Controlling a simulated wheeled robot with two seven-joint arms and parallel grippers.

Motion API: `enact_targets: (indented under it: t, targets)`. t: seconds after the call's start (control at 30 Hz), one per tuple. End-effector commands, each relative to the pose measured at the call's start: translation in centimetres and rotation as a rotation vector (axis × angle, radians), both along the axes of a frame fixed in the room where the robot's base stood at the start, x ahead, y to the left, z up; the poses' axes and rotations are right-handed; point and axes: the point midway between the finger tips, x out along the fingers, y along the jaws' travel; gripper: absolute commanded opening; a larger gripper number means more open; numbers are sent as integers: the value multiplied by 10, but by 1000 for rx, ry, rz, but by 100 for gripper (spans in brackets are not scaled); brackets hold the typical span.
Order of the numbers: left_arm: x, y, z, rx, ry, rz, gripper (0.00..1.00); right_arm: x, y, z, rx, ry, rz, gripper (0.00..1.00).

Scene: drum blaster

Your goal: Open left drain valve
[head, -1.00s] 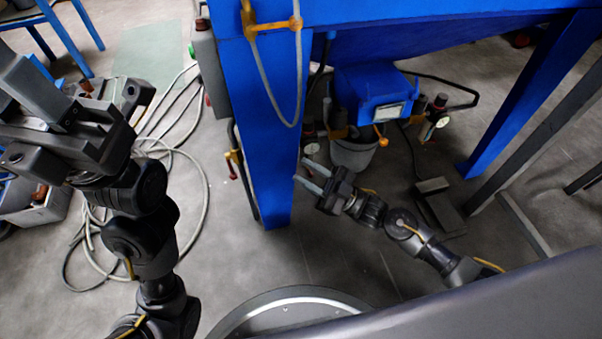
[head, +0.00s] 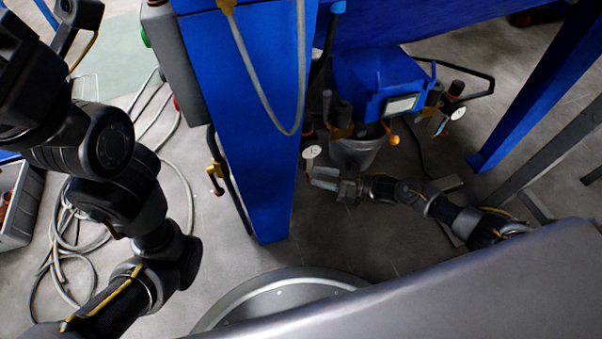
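My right gripper (head: 318,178) is low beside the blue leg, its two fingers apart and pointing left, with nothing seen between them. It is just below a small fitting with a round white gauge (head: 311,152), at the left of the grey bucket (head: 355,152). From this angle I cannot tell whether it touches anything. Which fitting is the left drain valve is not clear. My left arm rises at the left; its gripper fingers are not visible.
The broad blue leg (head: 250,130) stands between my arms. A blue motor box (head: 380,85) hangs above the bucket. A second gauge fitting (head: 457,113) is on its right. Loose hoses (head: 185,190) lie on the floor at left.

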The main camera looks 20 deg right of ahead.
Motion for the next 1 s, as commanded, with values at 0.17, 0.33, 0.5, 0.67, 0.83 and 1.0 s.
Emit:
enact_targets:
  t: [0.17,0.33,0.5,0.67,0.83,1.0]
  targets:
    - [0,2,-19,-6,2,0,36,17,29,-3,3,-3,0,29]
    - [1,3,-27,-11,3,-1,36,27,48,-2,2,-3,-2,29]
    - [1,3,-30,-12,3,0,36,32,56,-1,1,-2,-3,29]
    - [1,3,-29,-13,4,0,36,32,57,0,0,-1,-3,29]
    - [1,3,-29,-12,3,0,36,32,57,0,0,0,-3,21]
    - [1,3,-29,-13,3,1,36,32,56,0,0,-1,-3,0]
